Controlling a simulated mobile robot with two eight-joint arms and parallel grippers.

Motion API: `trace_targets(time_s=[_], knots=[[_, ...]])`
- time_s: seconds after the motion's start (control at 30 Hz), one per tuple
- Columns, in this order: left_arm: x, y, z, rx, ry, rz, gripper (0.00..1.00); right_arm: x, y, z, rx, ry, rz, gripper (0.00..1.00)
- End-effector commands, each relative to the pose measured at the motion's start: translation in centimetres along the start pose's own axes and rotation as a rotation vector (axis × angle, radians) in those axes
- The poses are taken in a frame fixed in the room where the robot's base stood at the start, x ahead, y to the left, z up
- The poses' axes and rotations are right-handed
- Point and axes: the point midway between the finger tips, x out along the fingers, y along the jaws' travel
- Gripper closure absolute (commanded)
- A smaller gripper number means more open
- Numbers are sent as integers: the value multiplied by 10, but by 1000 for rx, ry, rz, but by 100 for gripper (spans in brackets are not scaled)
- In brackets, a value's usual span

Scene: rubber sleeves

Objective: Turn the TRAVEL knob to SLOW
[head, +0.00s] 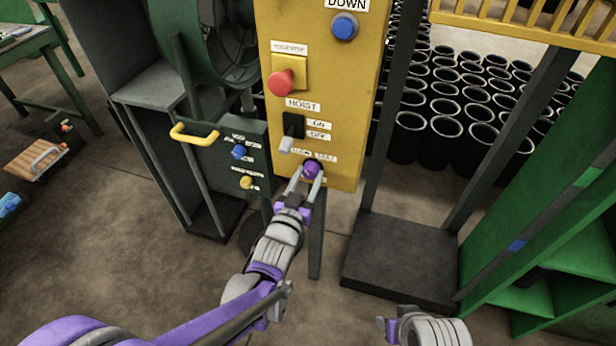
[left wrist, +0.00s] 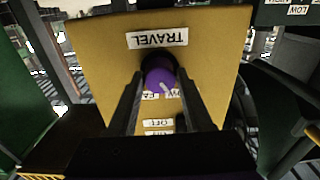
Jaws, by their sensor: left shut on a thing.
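The purple TRAVEL knob (head: 311,171) is low on the yellow control panel (head: 348,110). In the left wrist view the knob (left wrist: 159,79) sits below the upside-down TRAVEL label (left wrist: 157,38). Its white pointer mark slants down and right there, toward small labels (left wrist: 172,93) too blurred to read surely. My left gripper (head: 312,175) is shut on the knob, one finger on each side. The fingers (left wrist: 159,92) hide part of the label area. Part of my right arm's end (head: 390,327) shows at the bottom edge; its fingers are not clear.
Above the knob are the HOIST switch (head: 292,126), a red stop button (head: 283,82) and a blue DOWN button (head: 344,27). A grey box with small knobs (head: 240,152) and a yellow handle (head: 194,134) stands left. Black sleeves (head: 447,129) stand behind, right.

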Motion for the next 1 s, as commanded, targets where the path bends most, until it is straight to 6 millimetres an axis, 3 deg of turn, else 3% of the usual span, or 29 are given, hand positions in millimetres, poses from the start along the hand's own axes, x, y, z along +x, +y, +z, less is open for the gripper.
trace_targets(time_s=[0.1, 0.13, 0.27, 0.67, 1.0], knots=[[0, 0, 0, -1, 0, 0, 100, 0, 0, 0, 0, 0, 0, 50], [0, 0, 0, -1, 0, 0, 44, 0, 0, 0, 0, 0, 0, 50], [0, 0, 0, 0, 0, 0, 21, 0, 0, 0, 0, 0, 0, 50], [-7, 0, 0, 1, 0, 0, 20, -1, 0, 0, 0, 0, 0, 50], [-72, 0, -1, 1, 0, 0, 20, -5, 0, -2, 0, 2, 0, 50]])
